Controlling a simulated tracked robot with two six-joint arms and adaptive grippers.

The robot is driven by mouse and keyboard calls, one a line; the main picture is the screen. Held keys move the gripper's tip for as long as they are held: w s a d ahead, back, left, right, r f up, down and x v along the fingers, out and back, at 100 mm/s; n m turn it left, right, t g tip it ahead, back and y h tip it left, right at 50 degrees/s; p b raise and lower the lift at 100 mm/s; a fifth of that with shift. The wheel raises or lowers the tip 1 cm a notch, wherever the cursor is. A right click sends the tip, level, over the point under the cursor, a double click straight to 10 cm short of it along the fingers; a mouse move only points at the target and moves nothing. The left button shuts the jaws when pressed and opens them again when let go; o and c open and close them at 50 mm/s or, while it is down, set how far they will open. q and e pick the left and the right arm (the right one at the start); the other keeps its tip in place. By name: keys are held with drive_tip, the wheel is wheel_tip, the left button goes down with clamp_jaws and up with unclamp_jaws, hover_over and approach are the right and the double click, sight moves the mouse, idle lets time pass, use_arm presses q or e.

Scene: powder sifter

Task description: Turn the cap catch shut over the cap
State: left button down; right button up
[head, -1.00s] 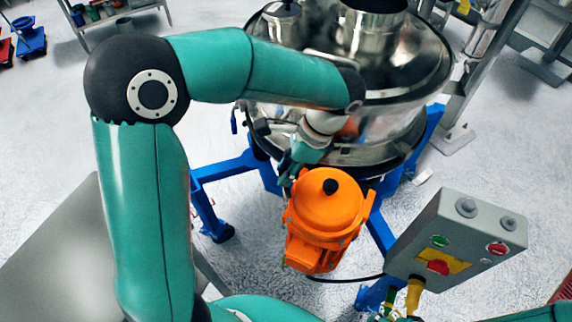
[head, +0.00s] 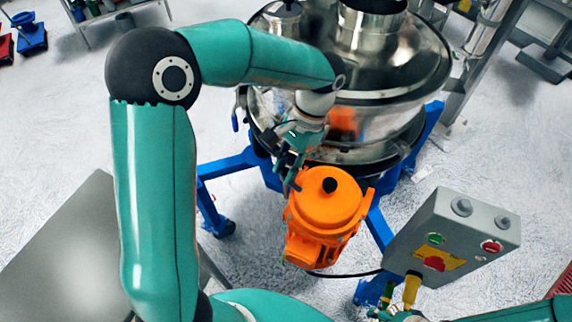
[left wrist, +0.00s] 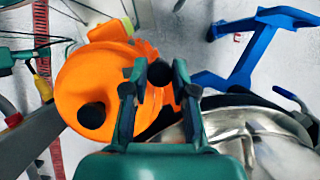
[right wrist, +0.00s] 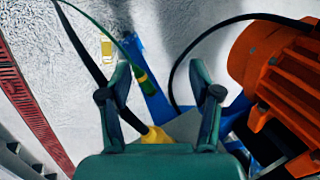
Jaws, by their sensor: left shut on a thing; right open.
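My left gripper (head: 293,178) reaches down between the steel sifter and the orange motor, at the motor's upper left edge. In the left wrist view its fingers (left wrist: 155,82) are closed about a dark round piece (left wrist: 160,73) beside the orange motor housing. I cannot tell for sure whether this piece is the cap catch, and the cap is not clearly seen. My right gripper (right wrist: 160,92) is open; a yellow cable fitting (right wrist: 155,135) and a green-and-yellow plug show between its fingers. I cannot tell whether it touches them.
The orange motor (head: 325,208) with a black knob stands before the steel sifter (head: 380,110) on its blue frame (head: 228,165). A grey control box (head: 455,235) stands at the right, with a dark cable running towards the motor.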

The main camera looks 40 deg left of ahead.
use_arm(q)
drive_tip(key=shift+w+r, duration=0.1)
drive_tip(key=shift+w, duration=0.05)
drive_tip(key=c, duration=0.9)
unclamp_jaws()
drive_tip(key=shift+c, duration=0.2)
drive_tip(key=v, duration=1.1)
drive_tip(key=shift+r, duration=0.4)
drive_tip(key=shift+w, duration=0.1)
